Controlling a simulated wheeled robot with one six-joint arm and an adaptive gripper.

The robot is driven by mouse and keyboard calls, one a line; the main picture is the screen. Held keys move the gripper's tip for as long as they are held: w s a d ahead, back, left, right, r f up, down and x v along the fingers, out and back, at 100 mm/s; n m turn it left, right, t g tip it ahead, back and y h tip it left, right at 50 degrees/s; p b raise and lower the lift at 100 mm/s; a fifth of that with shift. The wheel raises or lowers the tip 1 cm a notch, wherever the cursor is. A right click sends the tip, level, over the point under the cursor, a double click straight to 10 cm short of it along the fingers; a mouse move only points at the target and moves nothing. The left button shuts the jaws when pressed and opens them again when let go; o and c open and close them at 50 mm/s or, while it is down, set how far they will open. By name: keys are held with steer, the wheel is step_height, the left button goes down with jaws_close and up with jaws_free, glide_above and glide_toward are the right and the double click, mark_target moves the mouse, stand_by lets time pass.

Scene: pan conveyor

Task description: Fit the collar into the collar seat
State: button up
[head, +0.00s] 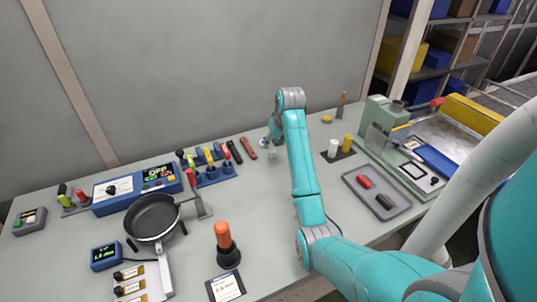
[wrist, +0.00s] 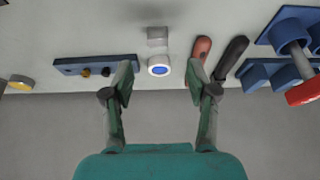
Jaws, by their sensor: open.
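My gripper (wrist: 161,78) is open and empty, its two fingers spread apart. In the wrist view a small white ring with a blue centre (wrist: 159,67) lies between the fingertips, not visibly touched by either; it looks like the collar, but I cannot be sure. A grey block (wrist: 157,33) stands just beside it. A blue plate with a yellow and a black round fitting (wrist: 72,66) lies left of the fingers. I cannot tell which part is the collar seat. In the head view my gripper (head: 270,138) is at the back of the bench, partly hidden by my arm.
Red (wrist: 202,46) and black (wrist: 232,58) handles lie close to the right finger. A blue rack (wrist: 268,72) stands farther right. The grey wall (head: 230,60) is close behind. A pan (head: 153,217) and a grey tray (head: 352,182) stand farther forward on the bench.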

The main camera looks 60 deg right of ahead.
mark_target(273, 152)
steer(key=shift+x, duration=3.65)
steer(key=shift+s+f, duration=0.1)
steer(key=shift+s, duration=0.1)
steer(key=c, duration=0.9)
